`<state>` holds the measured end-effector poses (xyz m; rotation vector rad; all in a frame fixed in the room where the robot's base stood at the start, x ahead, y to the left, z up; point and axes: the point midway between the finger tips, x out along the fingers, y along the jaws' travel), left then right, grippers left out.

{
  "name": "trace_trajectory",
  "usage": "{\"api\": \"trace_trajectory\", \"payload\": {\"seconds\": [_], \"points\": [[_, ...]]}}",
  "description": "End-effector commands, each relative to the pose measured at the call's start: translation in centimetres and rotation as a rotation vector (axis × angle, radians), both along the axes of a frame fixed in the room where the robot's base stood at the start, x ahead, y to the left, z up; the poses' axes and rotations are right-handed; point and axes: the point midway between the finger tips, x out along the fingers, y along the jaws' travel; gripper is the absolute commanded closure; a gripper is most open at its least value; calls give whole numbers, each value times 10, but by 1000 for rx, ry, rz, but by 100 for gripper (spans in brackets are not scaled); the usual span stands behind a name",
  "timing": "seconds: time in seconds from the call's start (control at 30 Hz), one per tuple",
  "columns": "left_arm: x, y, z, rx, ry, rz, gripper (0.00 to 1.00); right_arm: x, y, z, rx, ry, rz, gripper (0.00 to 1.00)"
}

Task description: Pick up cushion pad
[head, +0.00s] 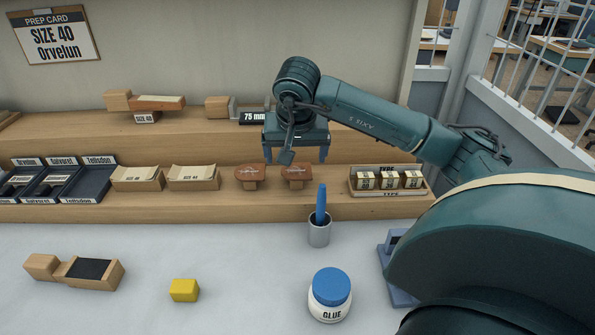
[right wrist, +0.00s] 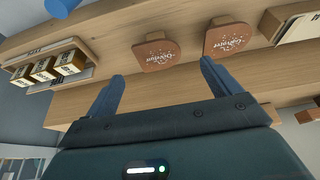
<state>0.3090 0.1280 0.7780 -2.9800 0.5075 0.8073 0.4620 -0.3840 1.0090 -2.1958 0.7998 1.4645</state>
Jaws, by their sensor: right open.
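Two brown, rounded pads with pale printing sit side by side on the lower shelf. The left pad (head: 250,172) and the right pad (head: 296,170) look alike in the head view, and I cannot tell which is the cushion pad. In the right wrist view, where the order is reversed, the right pad (right wrist: 154,54) and the left pad (right wrist: 227,39) both show in front of my fingers. My right gripper (head: 296,155) is open and empty, above and close to the right pad. Its two blue fingers (right wrist: 162,72) are spread apart. My left gripper is out of view.
Below are a cup with a blue tool (head: 319,232), a glue jar (head: 329,300), a yellow block (head: 184,291) and a wooden block tool (head: 110,277).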

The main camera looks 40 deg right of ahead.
Motion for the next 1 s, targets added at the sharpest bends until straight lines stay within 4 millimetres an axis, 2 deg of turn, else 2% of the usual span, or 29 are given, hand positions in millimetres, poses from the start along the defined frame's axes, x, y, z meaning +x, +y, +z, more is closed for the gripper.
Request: {"api": "trace_trajectory", "payload": {"seconds": [0.23,0.57,1.0], "points": [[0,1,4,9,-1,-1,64,10,-11,-34,1,4,-1,11],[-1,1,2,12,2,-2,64,13,-13,-41,0,1,0,11],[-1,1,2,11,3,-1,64,13,-13,-41,0,1,0,47]]}}
